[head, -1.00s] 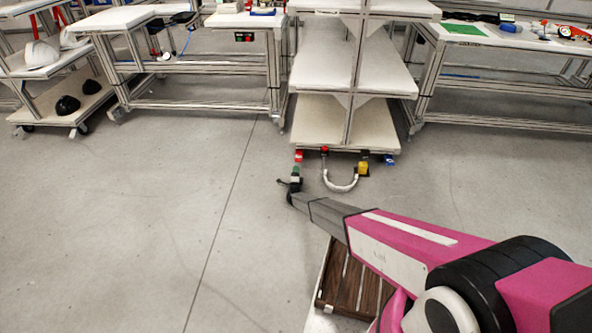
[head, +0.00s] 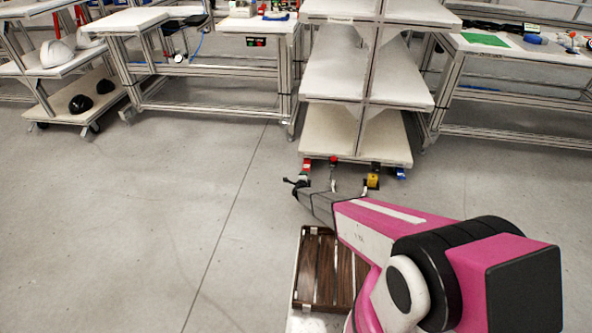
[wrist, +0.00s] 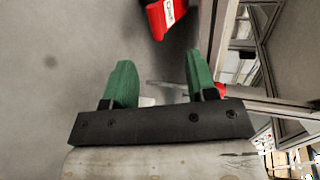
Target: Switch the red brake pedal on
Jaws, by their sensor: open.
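A red pedal (head: 305,166) sits low at the front left of the shelf cart's base. It also shows as a red block with white lettering (wrist: 168,16) at the top of the wrist view, beyond the fingertips. A second red part (head: 333,160) is just right of it in the head view. I cannot tell for sure which is the brake pedal, nor its on or off state. My gripper (wrist: 160,75) is open, its two green fingers apart with nothing between them. In the head view it is close in front of the left red pedal, appearing not to touch it.
The white-shelved cart (head: 355,152) stands directly ahead. A yellow part (head: 372,181) and a blue pedal (head: 399,173) are to the right along its base. A slatted brown pallet (head: 313,270) lies below my arm. Floor to the left is clear.

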